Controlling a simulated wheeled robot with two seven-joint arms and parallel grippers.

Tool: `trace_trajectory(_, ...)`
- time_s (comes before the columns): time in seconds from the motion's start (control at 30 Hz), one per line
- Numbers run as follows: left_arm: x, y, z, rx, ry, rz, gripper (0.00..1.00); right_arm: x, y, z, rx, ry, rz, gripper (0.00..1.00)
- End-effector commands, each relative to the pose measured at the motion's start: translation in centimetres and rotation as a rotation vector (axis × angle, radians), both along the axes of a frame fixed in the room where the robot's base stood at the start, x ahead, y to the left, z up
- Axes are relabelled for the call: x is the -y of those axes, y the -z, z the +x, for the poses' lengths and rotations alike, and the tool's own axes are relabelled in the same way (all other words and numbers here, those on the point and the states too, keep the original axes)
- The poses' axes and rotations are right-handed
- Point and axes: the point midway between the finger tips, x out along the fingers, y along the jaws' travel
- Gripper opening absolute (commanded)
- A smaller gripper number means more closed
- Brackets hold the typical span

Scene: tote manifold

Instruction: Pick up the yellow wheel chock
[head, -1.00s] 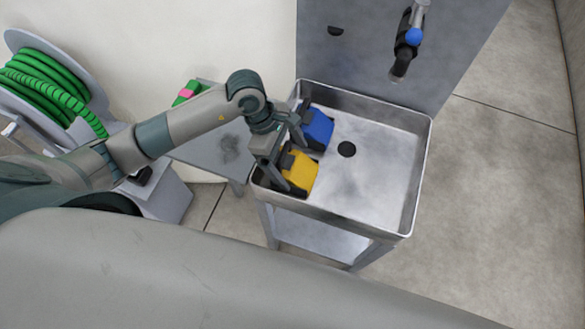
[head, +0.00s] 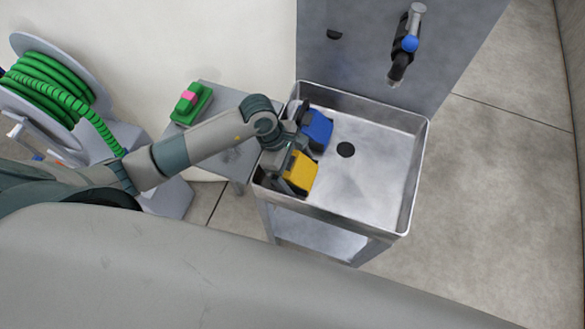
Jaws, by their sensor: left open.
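The yellow wheel chock (head: 301,171) lies in the left part of a metal sink tray, near its front left corner. My left gripper (head: 283,178) is over the chock's left side, with its fingers pointing down around or beside it. The gripper is open; my wrist hides part of the chock, and I cannot tell whether the fingers touch it. A blue chock (head: 318,129) lies just behind the yellow one in the tray. My right gripper is not in view.
The sink tray (head: 407,188) has raised walls; its middle and right are clear around a dark drain hole (head: 346,149). A tap (head: 403,58) hangs above the back. A side table (head: 225,97) bears a green block with a pink top (head: 191,103). A green hose reel (head: 45,88) stands left.

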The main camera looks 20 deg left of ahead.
Motion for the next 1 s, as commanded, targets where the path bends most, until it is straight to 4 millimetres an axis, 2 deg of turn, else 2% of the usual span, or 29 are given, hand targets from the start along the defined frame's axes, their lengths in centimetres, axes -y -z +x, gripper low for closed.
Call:
trace_trajectory(0.2, 0.0, 0.0, 0.0, 0.0, 0.0, 0.0, 0.92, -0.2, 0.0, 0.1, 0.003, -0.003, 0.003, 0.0)
trace_trajectory(0.27, 0.0, 0.0, 0.0, 0.0, 0.0, 0.0, 0.8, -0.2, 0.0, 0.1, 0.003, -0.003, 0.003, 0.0)
trace_trajectory(0.43, 0.0, 0.0, 0.0, 0.0, 0.0, 0.0, 0.4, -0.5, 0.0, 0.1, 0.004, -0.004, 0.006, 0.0)
trace_trajectory(0.77, 0.0, -0.3, 0.1, 0.002, -0.001, -0.001, 0.38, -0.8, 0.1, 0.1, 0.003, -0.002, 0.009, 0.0)
trace_trajectory(1.0, 0.0, -2.5, 0.2, 0.005, 0.002, -0.001, 0.38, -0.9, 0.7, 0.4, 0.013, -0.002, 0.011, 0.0)
